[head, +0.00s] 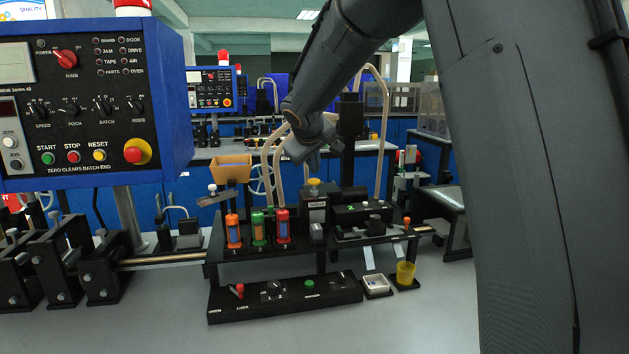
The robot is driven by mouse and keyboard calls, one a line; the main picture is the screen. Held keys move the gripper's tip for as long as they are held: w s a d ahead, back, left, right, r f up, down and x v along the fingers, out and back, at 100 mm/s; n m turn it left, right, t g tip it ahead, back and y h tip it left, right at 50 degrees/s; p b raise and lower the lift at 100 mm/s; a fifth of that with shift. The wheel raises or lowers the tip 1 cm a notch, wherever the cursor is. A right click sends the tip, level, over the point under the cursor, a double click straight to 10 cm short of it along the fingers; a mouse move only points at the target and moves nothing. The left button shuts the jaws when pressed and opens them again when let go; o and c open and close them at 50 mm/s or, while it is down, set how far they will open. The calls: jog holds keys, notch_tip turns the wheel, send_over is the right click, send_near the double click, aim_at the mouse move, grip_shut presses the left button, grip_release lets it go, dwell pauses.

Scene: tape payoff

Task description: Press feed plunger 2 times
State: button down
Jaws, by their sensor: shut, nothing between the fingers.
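A yellow knob (313,182) sits on top of a dark upright block (314,205) at the middle of the black machine (262,251) in the head view. It looks like the feed plunger, though I cannot read its label. The knob stands up and nothing visibly touches it. My gripper (318,154) is shut and empty, at the end of my arm. In the picture it is a little above the yellow knob, with a gap between them. The fingertips are small and dark, so their exact distance from the knob is unclear.
Orange, green and red cylinders (283,226) stand left of the block. An orange tray (231,168) and curved tan tubes (278,165) rise close to my gripper. A blue control panel (88,103) fills the left. A yellow cup (405,274) stands right.

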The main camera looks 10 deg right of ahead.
aim_at(314, 179)
jog(key=shift+f, duration=0.1)
dwell(0.3)
jog(key=shift+f+b, duration=0.35)
jog(key=shift+b, duration=0.2)
jog(key=shift+f+b, duration=1.3)
jog(key=shift+b, duration=0.1)
dwell(1.5)
jog(key=shift+r, duration=0.1)
jog(key=shift+r+p, duration=1.25)
jog(key=shift+r, duration=0.4)
jog(key=shift+r+p, duration=1.95)
jog(key=shift+r, duration=0.55)
